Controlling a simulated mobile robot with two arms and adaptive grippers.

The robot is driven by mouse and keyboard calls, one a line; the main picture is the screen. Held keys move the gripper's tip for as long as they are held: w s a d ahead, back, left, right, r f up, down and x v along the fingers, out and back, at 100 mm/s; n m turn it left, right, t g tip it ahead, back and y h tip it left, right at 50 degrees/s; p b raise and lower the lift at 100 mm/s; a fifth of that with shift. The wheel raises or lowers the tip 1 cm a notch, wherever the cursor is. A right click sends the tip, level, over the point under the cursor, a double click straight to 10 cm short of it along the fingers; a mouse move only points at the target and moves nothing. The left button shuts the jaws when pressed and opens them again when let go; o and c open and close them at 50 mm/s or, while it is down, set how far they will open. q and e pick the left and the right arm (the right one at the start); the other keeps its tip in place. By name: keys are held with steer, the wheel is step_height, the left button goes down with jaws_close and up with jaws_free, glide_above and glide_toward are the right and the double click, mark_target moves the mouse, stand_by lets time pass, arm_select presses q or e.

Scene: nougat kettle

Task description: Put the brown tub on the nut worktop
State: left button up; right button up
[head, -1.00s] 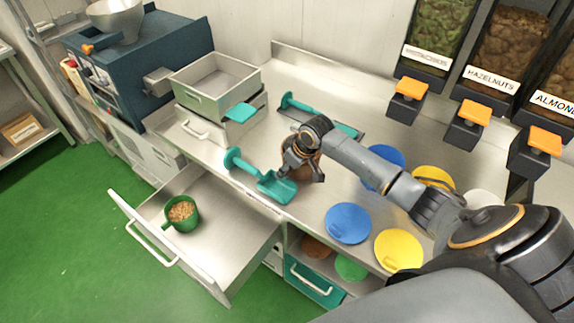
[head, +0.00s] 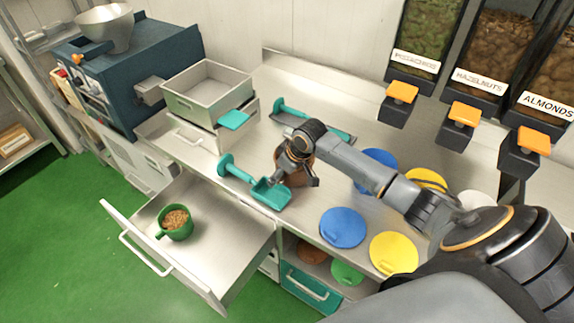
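The brown tub (head: 297,178) is at the middle of the steel nut worktop (head: 300,221), behind the teal scoop. It is partly hidden by my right gripper (head: 294,178), whose arm comes in from the right. The gripper's dark fingers lie on either side of the tub. I cannot tell whether they press on it, or whether the tub rests on the steel or is slightly above it. My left gripper is not in view.
A teal scoop (head: 272,192) lies close in front of the tub. Blue (head: 342,228) and yellow (head: 394,254) lids lie to the right. An open drawer (head: 225,245) holds a green cup (head: 175,223) of nuts. Nut dispensers (head: 462,123) hang at back right. A grey bin (head: 208,92) stands left.

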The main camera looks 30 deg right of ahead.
steer(key=b+v, duration=0.1)
steer(key=v, duration=1)
steer(key=shift+r, duration=0.1)
